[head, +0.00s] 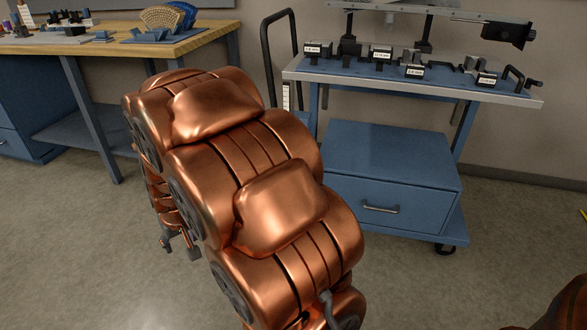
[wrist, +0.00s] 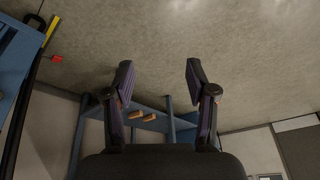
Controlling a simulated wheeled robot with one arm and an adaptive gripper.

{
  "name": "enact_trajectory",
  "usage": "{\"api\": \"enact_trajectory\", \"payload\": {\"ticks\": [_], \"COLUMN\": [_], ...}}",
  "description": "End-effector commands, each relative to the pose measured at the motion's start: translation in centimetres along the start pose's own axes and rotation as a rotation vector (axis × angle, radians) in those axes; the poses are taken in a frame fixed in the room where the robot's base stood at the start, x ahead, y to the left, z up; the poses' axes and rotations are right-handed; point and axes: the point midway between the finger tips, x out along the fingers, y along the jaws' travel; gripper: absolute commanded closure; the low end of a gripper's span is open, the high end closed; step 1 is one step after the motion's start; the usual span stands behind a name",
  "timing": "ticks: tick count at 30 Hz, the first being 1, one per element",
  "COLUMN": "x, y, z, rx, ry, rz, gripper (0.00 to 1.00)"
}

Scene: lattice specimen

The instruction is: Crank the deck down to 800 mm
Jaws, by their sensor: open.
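The cart's blue deck (head: 400,83) with a pale rim stands at the upper right of the head view. A small dark crank handle (head: 532,84) sticks out at its right end. A white scale strip (head: 287,96) is at the deck's left end; its marks are too small to read, so the height cannot be told. My gripper (wrist: 159,72) shows in the wrist view with its two fingers spread and nothing between them. Bare floor lies beyond the fingertips, and the crank is not recognizable there. My copper arm fills the middle of the head view and hides part of the cart's left side.
Labelled dark blocks (head: 414,71) and a rail fixture stand on the deck. A blue drawer cabinet (head: 390,170) sits below, above a caster (head: 445,248). A wood-topped workbench (head: 200,40) is at the upper left. The floor (head: 480,260) right of my arm is clear.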

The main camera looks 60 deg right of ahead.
Motion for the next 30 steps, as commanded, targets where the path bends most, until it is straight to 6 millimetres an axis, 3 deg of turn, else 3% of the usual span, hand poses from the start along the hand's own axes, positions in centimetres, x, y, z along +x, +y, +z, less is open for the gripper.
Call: {"api": "enact_trajectory", "payload": {"ticks": [1, 9, 15, 21, 30], "x": [1.7, 7.9, 11.6, 14.3, 16.8], "y": [1.3, 9.4, 17.1, 25.5, 37.9], "z": [-1.7, -10.7, -15.1, -17.5, -16.7], "rx": [0.026, 0.137, 0.205, 0.259, 0.306], "ry": [0.039, 0.300, 0.479, 0.648, 0.863], "rz": [0.015, 0.128, 0.252, 0.405, 0.682], "gripper": [0.43, 0.43, 0.43, 0.43, 0.43]}}
